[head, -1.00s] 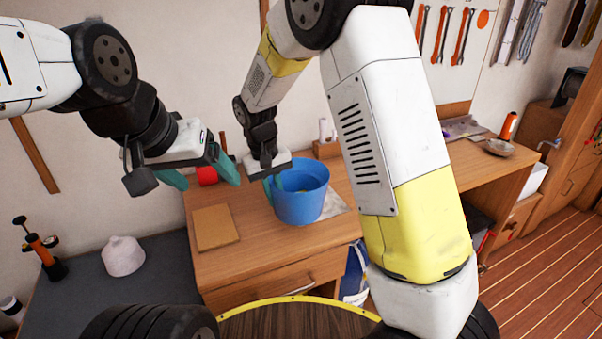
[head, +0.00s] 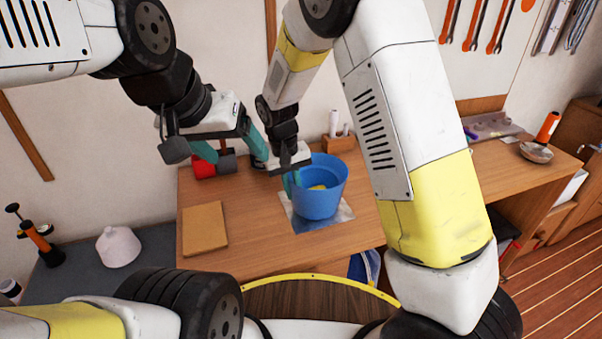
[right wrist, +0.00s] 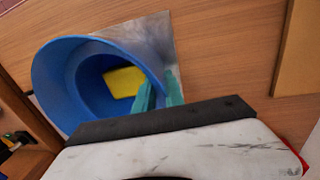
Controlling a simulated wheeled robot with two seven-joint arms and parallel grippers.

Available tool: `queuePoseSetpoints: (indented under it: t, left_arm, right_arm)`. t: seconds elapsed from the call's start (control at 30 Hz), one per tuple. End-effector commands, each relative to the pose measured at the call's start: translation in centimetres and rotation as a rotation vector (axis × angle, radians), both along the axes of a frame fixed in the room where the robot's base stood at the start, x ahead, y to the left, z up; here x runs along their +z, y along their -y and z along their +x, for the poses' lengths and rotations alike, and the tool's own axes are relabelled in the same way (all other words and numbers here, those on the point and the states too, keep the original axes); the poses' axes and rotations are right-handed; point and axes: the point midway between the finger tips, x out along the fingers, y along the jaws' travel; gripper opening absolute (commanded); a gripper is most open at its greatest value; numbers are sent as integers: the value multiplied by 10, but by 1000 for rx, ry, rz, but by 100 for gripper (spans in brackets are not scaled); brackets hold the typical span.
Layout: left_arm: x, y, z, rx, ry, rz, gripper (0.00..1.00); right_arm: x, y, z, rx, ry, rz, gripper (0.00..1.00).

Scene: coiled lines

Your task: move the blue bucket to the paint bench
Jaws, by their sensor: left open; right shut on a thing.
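The blue bucket (head: 322,197) is upright over a silver sheet (head: 342,214) on the wooden bench (head: 255,235); whether its base touches the sheet, I cannot tell. Something yellow lies inside it. My right gripper (head: 290,180) is shut on the bucket's left rim. My left gripper (head: 230,150) is open and empty, above the bench's back left. No label shows which surface is the paint bench.
A tan board (head: 204,228) lies on the bench left of the bucket. A red object (head: 203,168) stands behind, near my left gripper. A wooden holder (head: 338,143) stands behind the bucket. A metal bowl (head: 536,152) and orange bottle (head: 548,128) are far right.

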Motion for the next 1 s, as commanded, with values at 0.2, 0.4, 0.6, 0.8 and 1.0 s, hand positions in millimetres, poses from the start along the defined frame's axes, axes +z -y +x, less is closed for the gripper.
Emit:
queuePoseSetpoints:
  t: [0.2, 0.4, 0.6, 0.8, 1.0]
  left_arm:
    - [0, 0, 0, 0, 0, 0, 78]
    - [0, 0, 0, 0, 0, 0, 78]
    - [0, 0, 0, 0, 0, 0, 78]
    - [0, 0, 0, 0, 0, 0, 78]
    - [0, 0, 0, 0, 0, 0, 78]
  right_arm:
    - [-1, -1, 0, 1, 1, 0, 0]
    - [-4, -1, -1, 0, 0, 0, 22]
    - [-4, -1, -1, 1, 0, 0, 35]
    - [-3, -1, 0, 1, 1, 0, 35]
    - [20, -4, -1, 2, 4, 4, 35]
